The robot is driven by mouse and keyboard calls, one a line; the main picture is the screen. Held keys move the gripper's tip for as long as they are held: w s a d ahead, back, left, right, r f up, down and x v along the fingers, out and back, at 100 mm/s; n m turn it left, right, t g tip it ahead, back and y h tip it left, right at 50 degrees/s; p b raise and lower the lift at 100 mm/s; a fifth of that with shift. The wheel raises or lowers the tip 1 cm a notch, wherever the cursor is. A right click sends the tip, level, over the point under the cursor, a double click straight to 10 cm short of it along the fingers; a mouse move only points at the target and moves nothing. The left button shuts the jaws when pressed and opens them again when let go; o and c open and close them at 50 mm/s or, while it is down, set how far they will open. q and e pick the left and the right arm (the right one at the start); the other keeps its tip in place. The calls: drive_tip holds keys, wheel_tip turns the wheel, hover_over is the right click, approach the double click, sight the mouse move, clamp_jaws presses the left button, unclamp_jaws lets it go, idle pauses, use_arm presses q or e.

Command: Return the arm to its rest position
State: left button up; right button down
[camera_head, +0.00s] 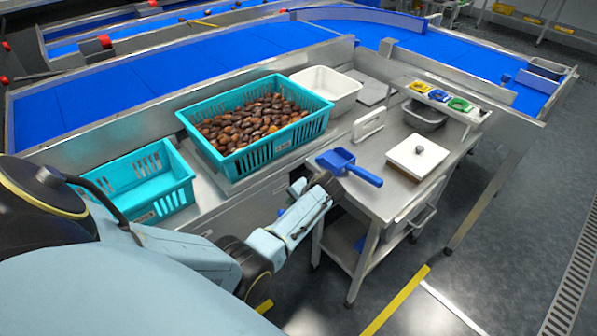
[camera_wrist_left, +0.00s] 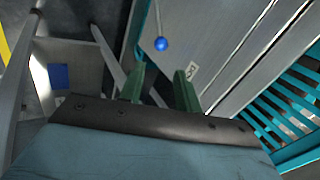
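My left arm reaches in from the left in the head view. Its gripper (camera_head: 317,186) is in front of the bench, just below and left of a blue scoop (camera_head: 338,160). The scoop's handle points right over the steel table (camera_head: 375,200); I cannot tell whether scoop and gripper touch. In the left wrist view the two green fingers of my left gripper (camera_wrist_left: 161,80) stand apart with nothing between them. My right gripper is in neither view.
A teal crate of dates (camera_head: 280,151), an emptier teal crate (camera_head: 181,192) and a white bin (camera_head: 345,87) stand along the bench. A white square item (camera_head: 418,155) lies on the steel table. Blue conveyors run behind. Open floor lies at the front right.

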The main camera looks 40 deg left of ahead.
use_arm(q)
drive_tip(key=shift+s+d+r, duration=0.1)
drive_tip(key=shift+d+r, duration=0.35)
drive_tip(key=shift+r, duration=0.1)
drive_tip(key=s+d+f+m+h, duration=0.15)
drive_tip(key=s+d+f, duration=0.25)
drive_tip(key=s+f, duration=0.6)
drive_tip(key=s+d+f+m+h, duration=0.1)
drive_tip(key=s+d+f+h, duration=0.15)
drive_tip(key=s+f, duration=0.75)
drive_tip(key=s+d+f+h, duration=0.1)
drive_tip(key=s+d+f, duration=0.1)
drive_tip(key=s, duration=0.6)
drive_tip(key=s+d+f+h, duration=0.1)
drive_tip(key=s+f, duration=0.3)
drive_tip(key=s, duration=0.4)
drive_tip(key=s+d+f, duration=0.2)
drive_tip(key=s+f, duration=0.1)
drive_tip(key=s, duration=0.5)
drive_tip(key=shift+s+d+h, duration=0.3)
drive_tip(key=shift+d+h, duration=0.1)
